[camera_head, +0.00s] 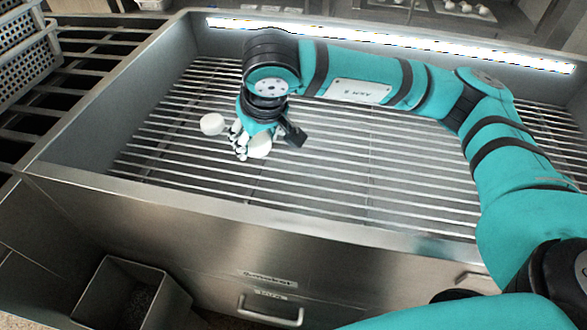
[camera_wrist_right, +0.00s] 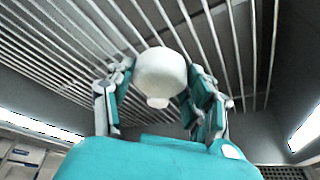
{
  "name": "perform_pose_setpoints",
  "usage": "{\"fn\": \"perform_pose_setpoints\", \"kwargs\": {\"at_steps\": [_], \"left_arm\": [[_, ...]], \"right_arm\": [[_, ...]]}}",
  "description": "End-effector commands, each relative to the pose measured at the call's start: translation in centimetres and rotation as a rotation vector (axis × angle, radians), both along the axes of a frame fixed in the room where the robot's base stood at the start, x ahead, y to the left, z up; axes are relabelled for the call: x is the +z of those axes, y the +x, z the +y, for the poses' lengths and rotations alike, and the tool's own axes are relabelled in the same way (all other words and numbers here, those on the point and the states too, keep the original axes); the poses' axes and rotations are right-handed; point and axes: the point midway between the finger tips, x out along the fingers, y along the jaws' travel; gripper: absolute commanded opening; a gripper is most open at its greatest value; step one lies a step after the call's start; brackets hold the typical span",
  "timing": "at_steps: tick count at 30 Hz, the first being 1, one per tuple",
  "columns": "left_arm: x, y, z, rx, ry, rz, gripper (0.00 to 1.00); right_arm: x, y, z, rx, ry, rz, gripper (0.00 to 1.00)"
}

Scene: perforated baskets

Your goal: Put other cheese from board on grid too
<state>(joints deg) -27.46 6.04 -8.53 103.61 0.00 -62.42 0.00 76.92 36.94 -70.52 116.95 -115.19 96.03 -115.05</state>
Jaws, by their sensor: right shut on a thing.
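My right gripper (camera_head: 248,146) is low over the metal grid (camera_head: 370,195), left of its middle. It is shut on a white rounded cheese (camera_head: 260,146). In the right wrist view the cheese (camera_wrist_right: 160,70) sits between the two fingers of the gripper (camera_wrist_right: 160,82), with the grid bars behind it. I cannot tell whether the held cheese touches the bars. Another white cheese (camera_head: 212,124) lies on the grid just left of the gripper. My left gripper is not in view. No board can be made out clearly.
Raised metal walls (camera_head: 110,83) surround the grid. Most of the grid right of the gripper is bare, with my right arm above it. Perforated baskets (camera_head: 28,50) stand at the upper left. Small white things (camera_head: 466,7) show in the far background. A square bin (camera_head: 130,293) is at the lower left.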

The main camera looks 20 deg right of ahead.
Motion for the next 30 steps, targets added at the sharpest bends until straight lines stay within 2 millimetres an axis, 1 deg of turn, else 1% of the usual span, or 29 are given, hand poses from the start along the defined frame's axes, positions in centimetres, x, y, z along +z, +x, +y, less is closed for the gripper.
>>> {"fn": "perform_pose_setpoints", "kwargs": {"at_steps": [1, 4, 8, 11, 15, 21, 25, 30], "left_arm": [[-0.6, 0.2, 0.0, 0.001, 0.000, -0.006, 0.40], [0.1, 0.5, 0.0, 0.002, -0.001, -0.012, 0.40], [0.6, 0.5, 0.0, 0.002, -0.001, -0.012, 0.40], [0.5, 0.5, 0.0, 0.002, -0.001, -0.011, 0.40], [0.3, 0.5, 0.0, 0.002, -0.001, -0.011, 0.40], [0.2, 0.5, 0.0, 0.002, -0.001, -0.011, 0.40], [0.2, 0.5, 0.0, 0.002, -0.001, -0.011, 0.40], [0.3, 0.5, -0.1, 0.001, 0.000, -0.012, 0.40]], "right_arm": [[-1.9, 0.1, 0.3, 0.014, 0.002, -0.001, 0.15], [-2.9, 0.4, 0.6, 0.032, 0.002, -0.003, 0.15], [-3.2, 1.4, 0.6, 0.038, 0.002, -0.003, 0.15], [-3.3, 3.5, 0.1, 0.034, 0.002, -0.002, 0.15], [-3.6, 7.2, -0.6, 0.034, 0.004, 0.000, 0.15], [-4.1, 12.3, -1.7, 0.036, 0.003, -0.002, 0.15], [-4.3, 14.4, -2.2, 0.038, 0.002, -0.002, 0.15], [-4.4, 15.6, -2.4, 0.039, 0.002, -0.003, 0.15]]}}
